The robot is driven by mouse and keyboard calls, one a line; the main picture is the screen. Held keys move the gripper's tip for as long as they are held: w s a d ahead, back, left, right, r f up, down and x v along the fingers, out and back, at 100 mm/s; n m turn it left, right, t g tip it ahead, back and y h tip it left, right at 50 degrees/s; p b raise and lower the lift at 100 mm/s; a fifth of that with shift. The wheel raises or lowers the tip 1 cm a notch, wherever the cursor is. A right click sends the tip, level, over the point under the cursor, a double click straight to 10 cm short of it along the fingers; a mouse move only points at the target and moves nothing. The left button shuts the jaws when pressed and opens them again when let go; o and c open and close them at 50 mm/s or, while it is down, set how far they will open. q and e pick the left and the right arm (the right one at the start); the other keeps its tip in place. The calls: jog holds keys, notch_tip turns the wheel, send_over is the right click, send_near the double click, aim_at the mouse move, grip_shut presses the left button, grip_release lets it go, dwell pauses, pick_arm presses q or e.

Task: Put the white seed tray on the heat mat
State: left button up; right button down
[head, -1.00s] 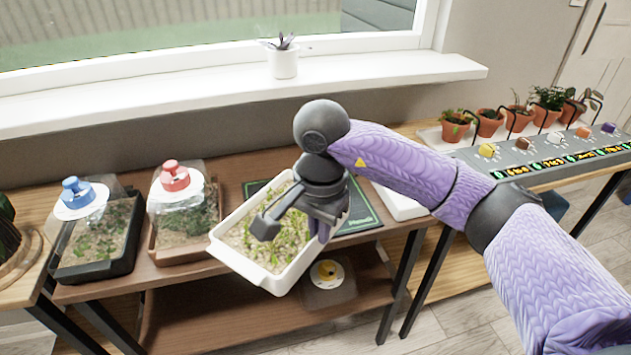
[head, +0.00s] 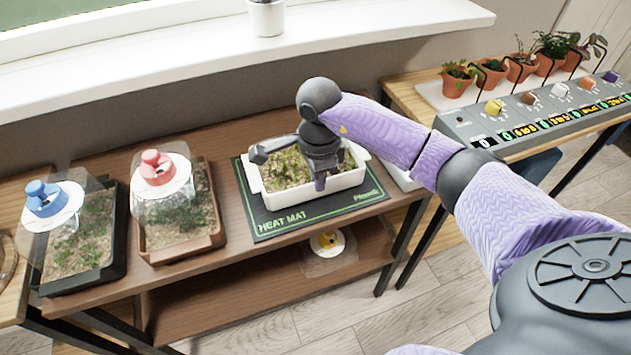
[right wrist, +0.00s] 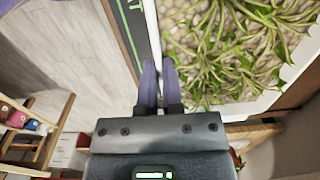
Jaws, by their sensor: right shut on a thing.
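The white seed tray (head: 345,182), full of green seedlings, sits upright on the dark heat mat (head: 260,228) with green lettering, on the brown bench. The mat shows as a border along the tray's front and left. My right gripper (head: 320,182) is shut on the tray's front wall. In the right wrist view, the fingers (right wrist: 159,78) pinch the white wall (right wrist: 151,25), with the mat (right wrist: 130,30) on one side and seedlings on the other. Whether the tray's base touches the mat fully is hard to tell. My left gripper is not in view.
To the left stand a brown tray (head: 208,236) and a black tray (head: 118,262), each under a clear cover with a red or blue knob. A lower shelf holds a yellow-centred item (head: 327,241). Potted plants and a control panel (head: 480,128) stand at right.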

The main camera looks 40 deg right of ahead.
jog(key=shift+f, duration=0.6)
jog(key=shift+r, duration=0.15)
jog(key=c, duration=0.8)
grip_release()
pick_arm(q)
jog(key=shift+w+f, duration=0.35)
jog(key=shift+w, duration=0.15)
